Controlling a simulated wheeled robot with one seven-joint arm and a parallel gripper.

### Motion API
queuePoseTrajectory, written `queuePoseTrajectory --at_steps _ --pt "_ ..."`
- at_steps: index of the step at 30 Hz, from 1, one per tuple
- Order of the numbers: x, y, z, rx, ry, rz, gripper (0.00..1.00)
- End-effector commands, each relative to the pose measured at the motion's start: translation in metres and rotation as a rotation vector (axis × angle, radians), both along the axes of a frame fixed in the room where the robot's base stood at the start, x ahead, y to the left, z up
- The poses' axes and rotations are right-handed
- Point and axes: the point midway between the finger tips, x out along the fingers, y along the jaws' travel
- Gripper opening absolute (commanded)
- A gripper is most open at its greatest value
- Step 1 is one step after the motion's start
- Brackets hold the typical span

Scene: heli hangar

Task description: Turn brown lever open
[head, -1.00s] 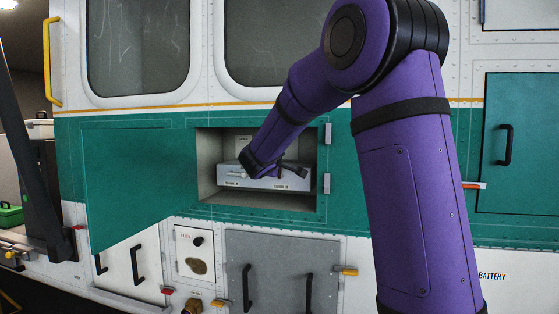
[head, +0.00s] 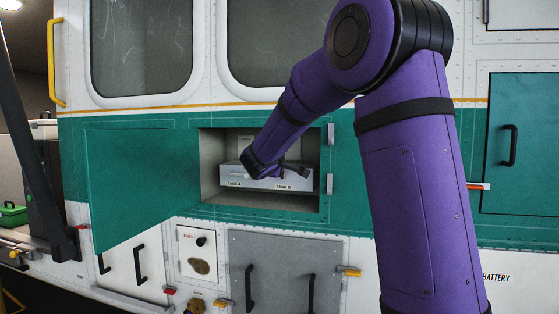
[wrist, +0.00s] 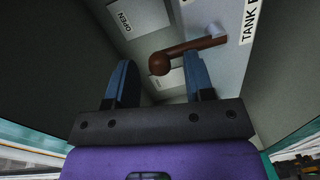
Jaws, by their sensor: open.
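The brown lever (wrist: 185,54) shows in the wrist view, with a round knob at its left end and its pivot on the grey panel near the "TANK" label. My gripper (wrist: 160,80) is open, and its two blue fingers point toward the lever. The knob appears between and just beyond the fingertips; I cannot tell whether they touch. In the head view my gripper (head: 292,171) is inside the recess at the grey box (head: 262,183) labelled "TANK A" and "TANK B". The brown lever is not clear there.
The recess (head: 210,165) has close walls on all sides. Its green door (head: 140,185) stands open to the left. Below are a grey panel (head: 285,260) with black handles and a white fuel panel (head: 197,250).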

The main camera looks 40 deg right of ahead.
Motion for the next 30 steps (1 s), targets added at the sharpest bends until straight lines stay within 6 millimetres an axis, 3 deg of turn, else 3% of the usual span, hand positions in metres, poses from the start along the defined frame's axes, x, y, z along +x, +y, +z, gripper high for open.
queuePoseTrajectory --at_steps 18,30 --pt "-0.058 0.075 0.008 0.000 -0.001 0.002 0.48" --pt "-0.064 0.083 0.009 0.000 0.000 0.001 0.48"
